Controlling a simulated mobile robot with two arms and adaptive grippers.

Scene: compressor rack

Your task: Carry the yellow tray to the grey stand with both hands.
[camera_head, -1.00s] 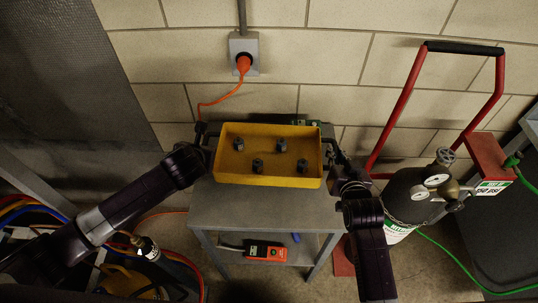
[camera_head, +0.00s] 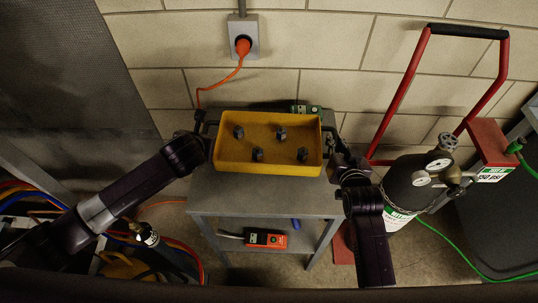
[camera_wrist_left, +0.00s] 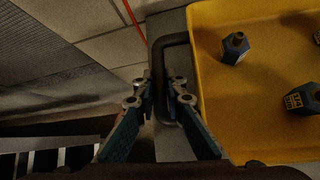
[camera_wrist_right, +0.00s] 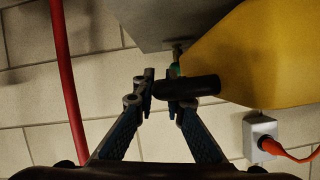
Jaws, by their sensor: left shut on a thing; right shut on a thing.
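The yellow tray (camera_head: 268,169) appears level above the grey stand (camera_head: 265,203) in the head view. I cannot tell whether it touches the stand top. Several dark hex-shaped pieces (camera_head: 282,133) stand upright in it. My left gripper (camera_head: 203,131) is shut on the tray's left handle; the dark handle (camera_wrist_left: 157,55) shows between its fingers (camera_wrist_left: 163,92) in the left wrist view. My right gripper (camera_head: 335,152) is shut on the right handle; the dark bar (camera_wrist_right: 190,87) meets its fingers (camera_wrist_right: 159,92) in the right wrist view.
A green item (camera_head: 306,109) shows behind the tray. An orange-and-grey device (camera_head: 266,238) lies on the stand's lower shelf. A red hand truck (camera_head: 400,97) with a gas cylinder (camera_head: 405,185) stands at right. A wall outlet (camera_head: 243,36) holds an orange cord. Hoses lie at lower left.

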